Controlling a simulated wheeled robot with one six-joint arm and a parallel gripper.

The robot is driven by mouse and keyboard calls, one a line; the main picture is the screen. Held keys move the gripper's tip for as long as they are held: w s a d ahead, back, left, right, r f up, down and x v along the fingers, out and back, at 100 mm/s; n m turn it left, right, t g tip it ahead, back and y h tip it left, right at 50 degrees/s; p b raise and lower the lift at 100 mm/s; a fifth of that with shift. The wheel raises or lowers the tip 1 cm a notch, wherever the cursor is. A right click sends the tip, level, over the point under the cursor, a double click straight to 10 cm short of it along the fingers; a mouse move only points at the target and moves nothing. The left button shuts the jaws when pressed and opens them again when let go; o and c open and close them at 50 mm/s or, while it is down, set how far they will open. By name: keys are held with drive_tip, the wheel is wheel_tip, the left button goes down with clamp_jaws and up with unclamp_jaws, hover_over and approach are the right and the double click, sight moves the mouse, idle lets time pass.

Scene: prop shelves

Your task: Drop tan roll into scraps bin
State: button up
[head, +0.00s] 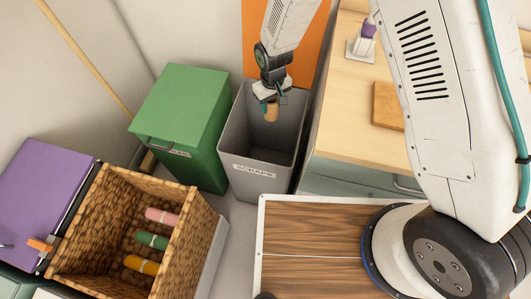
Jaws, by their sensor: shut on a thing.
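The tan roll (271,112) is held in my gripper (270,101), which is shut on it. Roll and gripper are over the open mouth of the grey scraps bin (254,190), near its back part in the head view. The bin has a white label reading SCRAPS on its front. The roll hangs below the gripper and seems clear of the bin's walls, but how deep it sits relative to the rim is hard to tell. The bin's floor is in shadow.
A green lidded bin (180,105) stands left of the scraps bin. A wicker crate (190,225) holds pink, green and orange rolls. A purple lidded box (42,195) is at far left. A wooden counter (350,110) stands close on the right.

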drive_tip(key=shift+w+f, duration=0.1)
drive_tip(key=shift+f, duration=2.85)
drive_tip(key=o, duration=1.1)
drive_tip(key=shift+o, duration=0.2)
wheel_tip(320, 180, up, 8)
drive_tip(key=shift+f, duration=0.1)
